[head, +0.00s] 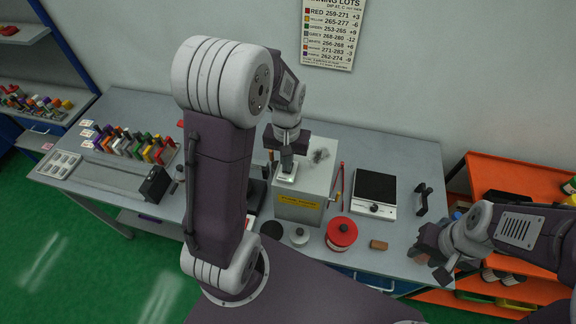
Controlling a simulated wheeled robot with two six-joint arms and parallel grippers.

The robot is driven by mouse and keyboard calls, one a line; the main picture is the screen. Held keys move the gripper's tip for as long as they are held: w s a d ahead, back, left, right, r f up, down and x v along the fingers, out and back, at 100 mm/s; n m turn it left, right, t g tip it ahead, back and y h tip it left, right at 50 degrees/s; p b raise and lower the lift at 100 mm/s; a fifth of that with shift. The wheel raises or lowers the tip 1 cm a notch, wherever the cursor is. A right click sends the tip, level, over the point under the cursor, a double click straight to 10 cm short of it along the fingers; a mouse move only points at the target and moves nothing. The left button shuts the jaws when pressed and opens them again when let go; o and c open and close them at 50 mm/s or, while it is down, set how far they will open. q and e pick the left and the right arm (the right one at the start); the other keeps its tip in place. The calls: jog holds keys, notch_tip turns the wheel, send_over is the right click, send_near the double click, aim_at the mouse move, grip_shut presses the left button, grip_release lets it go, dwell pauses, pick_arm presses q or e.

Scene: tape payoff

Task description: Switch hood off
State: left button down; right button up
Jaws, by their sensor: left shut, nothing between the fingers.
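The grey box (310,207) with a yellow label stands on the bench and seems to be the hood. A light plate (287,173) shows on its top left. My left gripper (287,167) points down at this plate, shut and empty. I cannot tell whether its tips touch it. A switch is not clearly visible, as the gripper covers part of that spot. A dark smudge shows on the box top to the right.
A rack of coloured handles (130,145) is at left. An orange shelf (515,177) stands at right. My left arm hides the bench middle.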

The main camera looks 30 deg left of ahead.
pick_arm(q)
jog(key=shift+f, duration=0.25)
notch_tip(320, 180, up, 7)
jog(key=p, duration=0.6)
jog(key=shift+r+p, duration=0.15)
jog(key=shift+p, duration=0.2)
jog(key=s+d+m+t, duration=0.2)
jog(key=s+d, duration=0.2)
jog(key=s, duration=0.1)
jog(key=s+f+b, duration=0.1)
jog(key=f+b, duration=0.7)
jog(key=s+f+b, duration=0.2)
jog(key=f+b, duration=0.6)
jog(key=shift+s+d+f+g, duration=0.3)
jog(key=shift+d+f+g, duration=0.1)
jog(key=shift+d, duration=0.05)
